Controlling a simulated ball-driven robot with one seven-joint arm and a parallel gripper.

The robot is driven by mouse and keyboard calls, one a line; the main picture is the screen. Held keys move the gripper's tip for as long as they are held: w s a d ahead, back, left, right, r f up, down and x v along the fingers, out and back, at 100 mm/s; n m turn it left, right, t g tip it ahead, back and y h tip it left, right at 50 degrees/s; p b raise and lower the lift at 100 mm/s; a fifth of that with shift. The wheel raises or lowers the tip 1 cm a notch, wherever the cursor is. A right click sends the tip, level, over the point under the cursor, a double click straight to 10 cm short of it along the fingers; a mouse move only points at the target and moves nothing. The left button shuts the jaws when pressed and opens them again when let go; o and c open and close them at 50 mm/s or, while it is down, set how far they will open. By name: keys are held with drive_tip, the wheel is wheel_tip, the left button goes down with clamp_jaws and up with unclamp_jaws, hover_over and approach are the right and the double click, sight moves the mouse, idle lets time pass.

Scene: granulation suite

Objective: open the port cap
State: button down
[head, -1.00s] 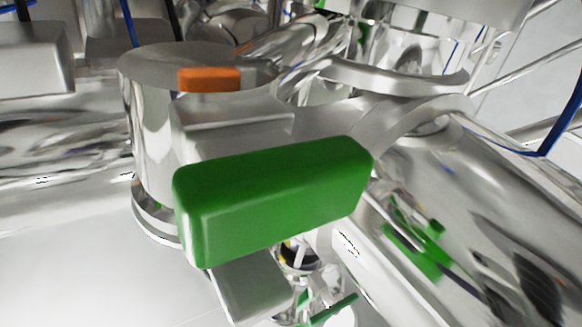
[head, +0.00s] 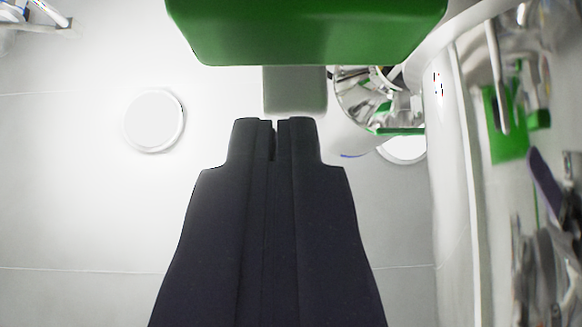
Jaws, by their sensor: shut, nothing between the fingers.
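A large green block (head: 306,30), like a handle, fills the top middle of the head view and is cut off by the frame's upper edge. A grey metal block (head: 295,90) shows just below it. My dark gripper (head: 275,122) points up the picture from the bottom edge, fingers together and empty. Its tips appear just below the grey block; whether they touch it I cannot tell. No part can be clearly told as the port cap itself.
A shiny metal fitting (head: 368,98) with a green bar stands right of the grey block. A large curved metal body (head: 455,150) with green reflections runs down the right. A round white disc (head: 154,120) shows at the left. The pale area left of my gripper looks clear.

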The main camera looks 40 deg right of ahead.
sight(274, 89)
drive_tip(key=shift+x, duration=1.8)
drive_tip(key=shift+s, duration=0.1)
drive_tip(key=shift+r, duration=0.1)
